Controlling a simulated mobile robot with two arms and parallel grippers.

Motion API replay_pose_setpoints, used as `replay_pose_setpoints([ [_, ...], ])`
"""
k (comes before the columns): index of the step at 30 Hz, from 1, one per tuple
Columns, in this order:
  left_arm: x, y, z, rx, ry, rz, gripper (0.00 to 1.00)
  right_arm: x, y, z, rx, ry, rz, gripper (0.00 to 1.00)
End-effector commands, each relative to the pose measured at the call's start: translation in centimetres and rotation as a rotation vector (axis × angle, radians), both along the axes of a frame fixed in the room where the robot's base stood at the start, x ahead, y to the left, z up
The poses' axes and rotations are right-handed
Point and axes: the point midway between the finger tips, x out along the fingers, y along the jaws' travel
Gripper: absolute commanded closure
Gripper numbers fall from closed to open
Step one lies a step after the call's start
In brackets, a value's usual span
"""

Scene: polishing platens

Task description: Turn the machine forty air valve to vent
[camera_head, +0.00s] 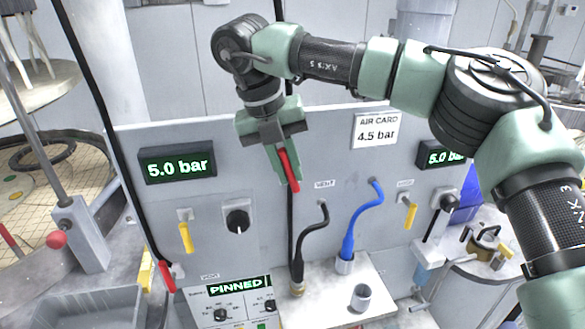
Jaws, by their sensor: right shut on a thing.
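My right gripper (286,168) hangs in front of the grey panel (225,142), its jaws pointing down and shut on a red bar-shaped piece (291,178). Whether that piece is fixed to the panel is unclear. Two yellow valve levers show on the panel: one at the left (185,237) and one at the right (410,215). Both hang roughly downward, apart from the gripper. Small labels sit near the fittings; one in the middle seems to read VENT (325,184). I cannot tell which valve is machine forty's. My left gripper is not in view.
Green displays read 5.0 bar (177,166) and PINNED (238,287). An air card (376,131) reads 4.5 bar. A black knob (238,219), a black hose (312,240) and a blue hose (358,220) stand close by. A red-ended cable (167,275) hangs at the left.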

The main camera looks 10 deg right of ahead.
Motion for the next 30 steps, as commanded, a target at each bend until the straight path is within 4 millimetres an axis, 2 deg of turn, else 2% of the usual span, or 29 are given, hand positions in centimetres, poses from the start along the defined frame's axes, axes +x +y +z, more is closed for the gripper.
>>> replay_pose_setpoints([
  [9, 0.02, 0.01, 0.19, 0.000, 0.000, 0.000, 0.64, 0.07, 0.96, -0.19, -0.218, -0.004, 0.000, 1.00],
  [15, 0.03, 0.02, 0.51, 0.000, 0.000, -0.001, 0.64, 0.07, 1.22, -0.35, -0.300, -0.003, -0.001, 1.00],
  [30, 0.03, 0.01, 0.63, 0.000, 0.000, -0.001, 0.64, 0.10, 1.29, -0.53, -0.341, -0.003, -0.002, 1.00],
])
